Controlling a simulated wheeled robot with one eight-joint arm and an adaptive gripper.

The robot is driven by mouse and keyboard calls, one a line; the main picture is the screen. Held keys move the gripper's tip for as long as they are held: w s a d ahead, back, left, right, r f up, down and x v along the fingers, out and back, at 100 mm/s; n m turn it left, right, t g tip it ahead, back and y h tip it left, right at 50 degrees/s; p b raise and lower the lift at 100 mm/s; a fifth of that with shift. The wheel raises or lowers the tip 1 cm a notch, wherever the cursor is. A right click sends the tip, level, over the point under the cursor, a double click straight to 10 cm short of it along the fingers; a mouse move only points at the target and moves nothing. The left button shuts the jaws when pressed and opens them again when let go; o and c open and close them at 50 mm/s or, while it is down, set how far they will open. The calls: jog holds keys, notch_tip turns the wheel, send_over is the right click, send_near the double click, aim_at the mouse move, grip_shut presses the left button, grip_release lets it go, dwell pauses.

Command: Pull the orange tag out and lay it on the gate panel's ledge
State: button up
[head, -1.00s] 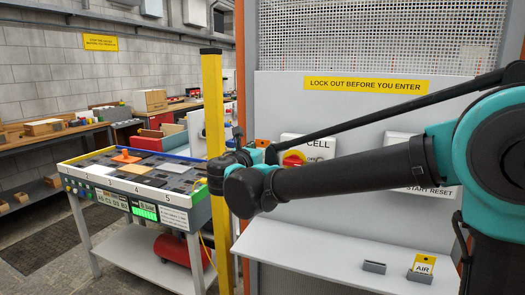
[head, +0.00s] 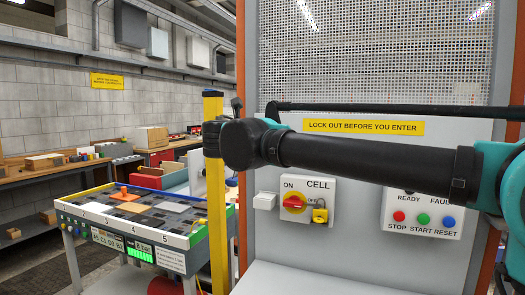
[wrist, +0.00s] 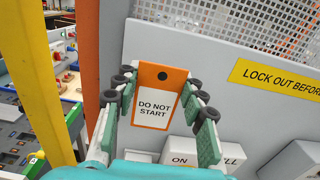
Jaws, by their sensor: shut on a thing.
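The orange tag (wrist: 161,77) has a white face reading "DO NOT START" and a dark hole near its top. In the wrist view it stands upright between the fingers of my gripper (wrist: 157,90), which is shut on it. The grey gate panel (wrist: 205,62) is behind it; I cannot tell whether the tag touches anything there. In the head view my arm hides the gripper and the tag.
A small white box (head: 265,201) is on the panel, left of the CELL switch (head: 293,202) with its yellow padlock (head: 320,214). A button box (head: 423,210) is at right. A yellow post (head: 215,190) stands left of the panel, near a board table (head: 92,240).

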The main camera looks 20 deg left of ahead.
jog(key=shift+r, duration=1.4)
jog(key=shift+r, duration=2)
jog(key=shift+s, duration=3)
jog(key=shift+f, duration=0.1)
